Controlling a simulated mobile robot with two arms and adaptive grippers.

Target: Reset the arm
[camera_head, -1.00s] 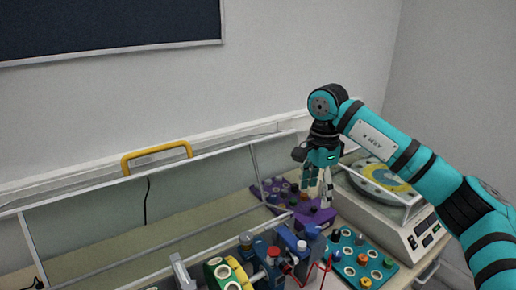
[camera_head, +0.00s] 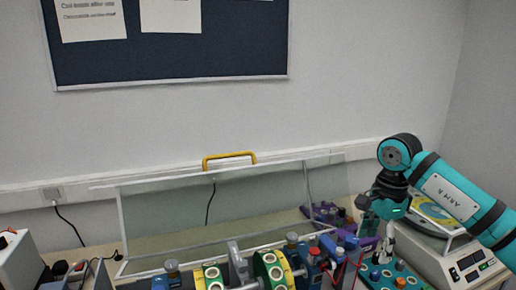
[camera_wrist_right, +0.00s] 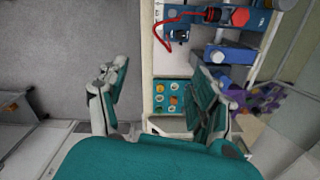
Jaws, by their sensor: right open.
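My right arm (camera_head: 455,197), teal and black, comes in from the right in the head view and bends down at its wrist. My right gripper (camera_head: 388,240) hangs above the right end of the table, near the teal tray (camera_head: 392,275) and the purple rack (camera_head: 330,215). In the right wrist view the right gripper (camera_wrist_right: 160,100) has its two fingers wide apart with nothing between them. The teal tray (camera_wrist_right: 176,97), with several small round pieces, lies below, between the fingers in that view. My left gripper is not in view.
A clear panelled cover with a yellow handle (camera_head: 229,157) stands along the back. Yellow-green ringed coils (camera_head: 272,268) and blue parts fill the front middle. A white instrument (camera_head: 462,262) stands at the right, a white box (camera_head: 20,262) at the left. A dark noticeboard (camera_head: 215,45) hangs behind.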

